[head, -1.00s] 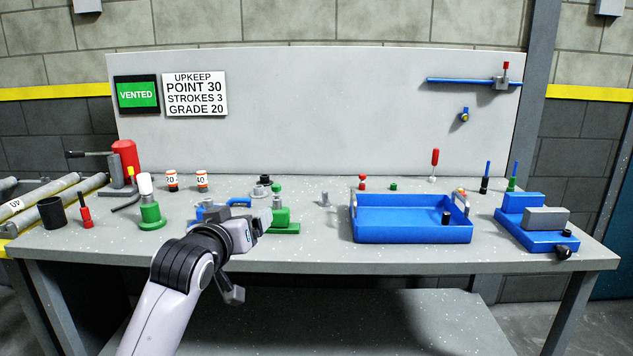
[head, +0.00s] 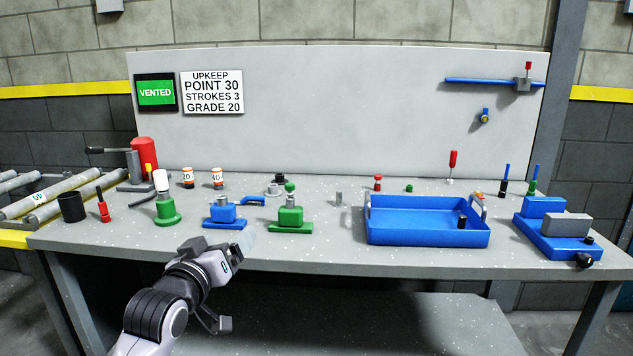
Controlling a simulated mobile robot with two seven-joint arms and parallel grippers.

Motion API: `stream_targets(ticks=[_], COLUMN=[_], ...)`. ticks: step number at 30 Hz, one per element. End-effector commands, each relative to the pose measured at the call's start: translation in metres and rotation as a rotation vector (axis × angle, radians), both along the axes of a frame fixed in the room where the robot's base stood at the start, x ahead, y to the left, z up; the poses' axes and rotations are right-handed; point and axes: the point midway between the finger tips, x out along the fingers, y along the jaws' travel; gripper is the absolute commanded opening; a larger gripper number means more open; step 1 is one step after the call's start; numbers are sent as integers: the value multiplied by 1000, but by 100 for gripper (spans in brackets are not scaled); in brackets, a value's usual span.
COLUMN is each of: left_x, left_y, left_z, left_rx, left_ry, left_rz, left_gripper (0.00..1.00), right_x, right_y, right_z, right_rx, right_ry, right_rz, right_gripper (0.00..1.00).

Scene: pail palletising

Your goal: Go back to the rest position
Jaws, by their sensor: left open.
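My left gripper (head: 210,282) is in front of the workbench's front edge, at the lower left of the head view. It is open, with nothing seen between its fingers. It is apart from the things on the workbench (head: 330,250). The blue fixture (head: 222,216) and the green fixture (head: 290,217) stand on the bench beyond it. My right gripper is not in the view.
A blue tray (head: 427,238) with a black piece in it stands right of centre. A blue vise-like block (head: 550,240) is at the right end. A green-based post (head: 166,212), a black cup (head: 71,207) and rollers (head: 50,198) are at the left.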

Motion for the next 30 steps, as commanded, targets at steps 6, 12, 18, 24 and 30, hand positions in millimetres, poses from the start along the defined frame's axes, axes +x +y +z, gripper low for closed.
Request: stream_targets(ticks=[6, 12, 18, 24, 30], left_x=[-52, -118, -199, -277, -318], left_y=[13, 22, 31, 37, 40], left_z=[-103, -179, -237, -272, -284], left_rx=[104, 202, 298, 381, 421], left_ry=[142, 259, 375, 472, 517], left_rz=[4, -13, -46, -90, -117], left_gripper=[84, 84, 84, 84, 84], right_x=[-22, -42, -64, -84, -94], right_y=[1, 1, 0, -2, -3], right_z=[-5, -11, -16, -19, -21], right_rx=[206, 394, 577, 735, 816], right_ry=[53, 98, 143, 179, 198], right_rz=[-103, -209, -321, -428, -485], right_gripper=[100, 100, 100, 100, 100])
